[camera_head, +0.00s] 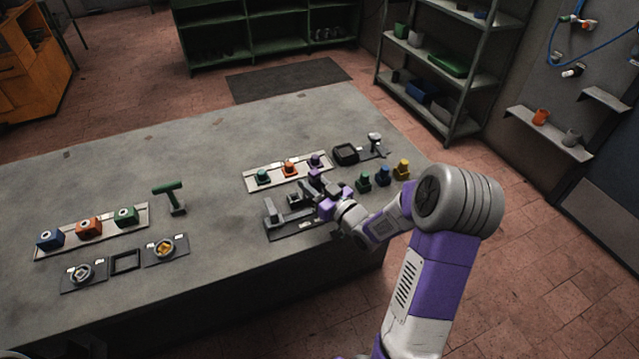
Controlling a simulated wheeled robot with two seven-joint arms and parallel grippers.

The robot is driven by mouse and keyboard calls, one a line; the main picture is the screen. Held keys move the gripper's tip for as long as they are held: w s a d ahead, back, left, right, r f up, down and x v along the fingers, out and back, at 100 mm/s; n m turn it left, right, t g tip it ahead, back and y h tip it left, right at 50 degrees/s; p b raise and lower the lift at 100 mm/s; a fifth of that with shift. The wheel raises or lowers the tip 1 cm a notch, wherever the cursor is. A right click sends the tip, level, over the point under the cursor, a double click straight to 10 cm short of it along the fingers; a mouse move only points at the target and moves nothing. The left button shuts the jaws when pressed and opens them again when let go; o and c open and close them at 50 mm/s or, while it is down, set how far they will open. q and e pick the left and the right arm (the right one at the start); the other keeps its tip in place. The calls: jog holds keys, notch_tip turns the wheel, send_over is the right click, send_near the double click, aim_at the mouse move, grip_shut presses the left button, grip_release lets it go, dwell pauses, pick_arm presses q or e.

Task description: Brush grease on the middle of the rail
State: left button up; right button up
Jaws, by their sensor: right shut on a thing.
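My right gripper (318,192) reaches in from the right, over the back right part of a dark device (286,230) near the table's front edge. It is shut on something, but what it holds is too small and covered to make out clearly. The device has a dark base and a grey upright block (273,213) at its left. The rail on it cannot be told apart clearly, being small and partly hidden by my gripper and wrist. No grease can be made out. My left gripper is not in view.
Behind the device lies a pale strip (249,186) with teal, orange and purple pieces. Green, blue and yellow pieces (383,177) stand to the right, and a black square tray (345,153) behind. A green-handled tool (168,195) and more fixtures are left. The table's middle is clear.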

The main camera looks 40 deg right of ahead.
jog(key=w+a+b, duration=0.1)
jog(key=a+b, duration=0.1)
jog(key=a, duration=0.4)
jog(key=shift+w, duration=0.2)
jog(key=shift+r, duration=0.15)
notch_tip(320, 180, up, 6)
jog(key=p, duration=0.2)
jog(key=shift+p, duration=0.4)
dwell(0.4)
notch_tip(320, 180, up, 3)
jog(key=shift+p, duration=0.65)
dwell(0.4)
